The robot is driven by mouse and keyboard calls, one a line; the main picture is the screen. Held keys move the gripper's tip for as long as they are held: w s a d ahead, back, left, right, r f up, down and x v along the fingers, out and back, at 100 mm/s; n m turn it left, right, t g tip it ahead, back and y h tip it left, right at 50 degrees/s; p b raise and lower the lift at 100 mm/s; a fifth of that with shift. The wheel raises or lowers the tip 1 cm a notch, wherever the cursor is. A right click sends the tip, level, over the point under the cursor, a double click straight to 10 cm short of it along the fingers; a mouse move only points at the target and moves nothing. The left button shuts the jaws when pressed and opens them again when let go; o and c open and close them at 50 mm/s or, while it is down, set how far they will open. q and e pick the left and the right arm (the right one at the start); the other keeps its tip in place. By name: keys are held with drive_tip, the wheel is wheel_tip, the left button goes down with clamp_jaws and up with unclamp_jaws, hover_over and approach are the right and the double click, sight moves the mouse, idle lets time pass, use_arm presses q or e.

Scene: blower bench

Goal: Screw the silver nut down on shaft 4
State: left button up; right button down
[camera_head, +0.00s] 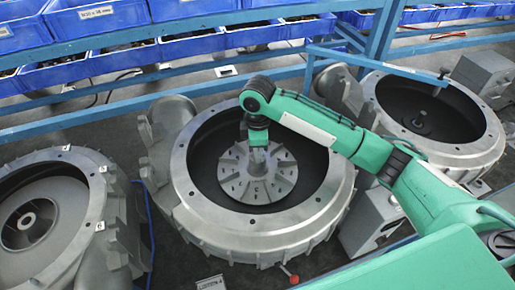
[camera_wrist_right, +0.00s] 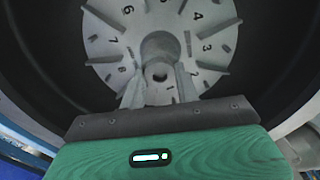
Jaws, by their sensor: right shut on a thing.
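My right gripper (camera_head: 258,160) reaches down into the middle blower housing (camera_head: 180,165), over the centre of the grey finned impeller (camera_head: 235,180). In the right wrist view its two fingers (camera_wrist_right: 160,92) are shut on a small silver piece with a dark hole, which looks like the silver nut (camera_wrist_right: 160,70). The nut is at the impeller's round hub (camera_wrist_right: 160,44); the fingers partly hide it, and I cannot tell how far down it sits. The shaft is not clearly visible. Numbers mark the impeller (camera_wrist_right: 112,38) around the hub. My left gripper is not in view.
The housing's raised rim surrounds my right gripper. Another housing (camera_head: 470,150) stands at the right, and one with a wheel (camera_head: 30,222) at the left. A blue rack with bins (camera_head: 95,18) runs along the back. A grey box (camera_head: 372,222) stands beside the middle housing.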

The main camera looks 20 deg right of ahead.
drive_tip(key=m, duration=0.3)
drive_tip(key=shift+m, duration=0.4)
drive_tip(key=m, duration=0.3)
drive_tip(key=shift+f+m, duration=0.1)
drive_tip(key=shift+m, duration=0.2)
drive_tip(key=c, duration=1.3)
unclamp_jaws()
